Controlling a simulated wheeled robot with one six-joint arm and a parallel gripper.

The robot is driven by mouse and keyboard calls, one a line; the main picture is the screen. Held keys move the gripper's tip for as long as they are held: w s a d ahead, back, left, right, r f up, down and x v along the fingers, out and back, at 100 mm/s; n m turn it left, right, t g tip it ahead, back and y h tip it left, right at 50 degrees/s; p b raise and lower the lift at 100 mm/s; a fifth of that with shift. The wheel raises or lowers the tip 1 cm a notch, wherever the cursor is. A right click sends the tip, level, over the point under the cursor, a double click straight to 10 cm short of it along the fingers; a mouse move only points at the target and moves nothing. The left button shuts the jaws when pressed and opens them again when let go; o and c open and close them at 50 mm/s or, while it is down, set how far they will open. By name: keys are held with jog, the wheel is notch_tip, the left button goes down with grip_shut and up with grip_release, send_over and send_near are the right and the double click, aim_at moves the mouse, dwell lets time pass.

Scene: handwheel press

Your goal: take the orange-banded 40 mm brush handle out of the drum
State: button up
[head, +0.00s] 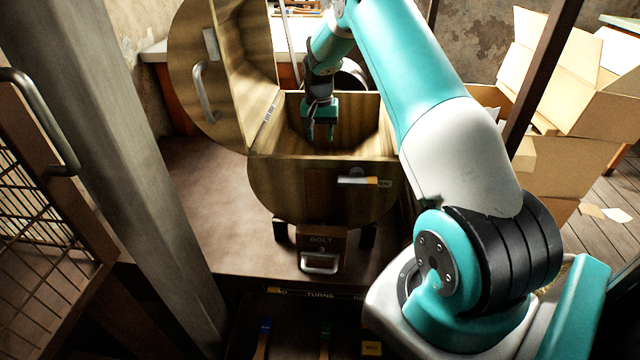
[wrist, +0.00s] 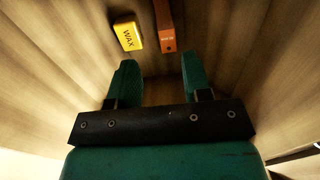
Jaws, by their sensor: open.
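The wooden drum (head: 300,190) stands with its lid (head: 195,75) swung up and open. My gripper (head: 320,134) reaches down through the opening, and its fingers are inside the drum. In the wrist view my gripper (wrist: 158,66) is open, with nothing between its two green fingers. A brush handle with an orange band (wrist: 168,44) lies inside the drum, beyond the fingertips and slightly right of the middle between them. Its band has small dark print that I cannot read surely. The handle's far end runs out of the wrist view. The head view does not show the handle.
A yellow block marked WAX (wrist: 128,36) lies just left of the handle inside the drum. The slatted walls close in on both sides. A box marked BOLT (head: 320,248) is at the drum's front. Cardboard boxes (head: 575,90) stand at the right.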

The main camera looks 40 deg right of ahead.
notch_tip(320, 180, down, 14)
jog(key=shift+b, duration=1.1)
jog(key=c, duration=0.7)
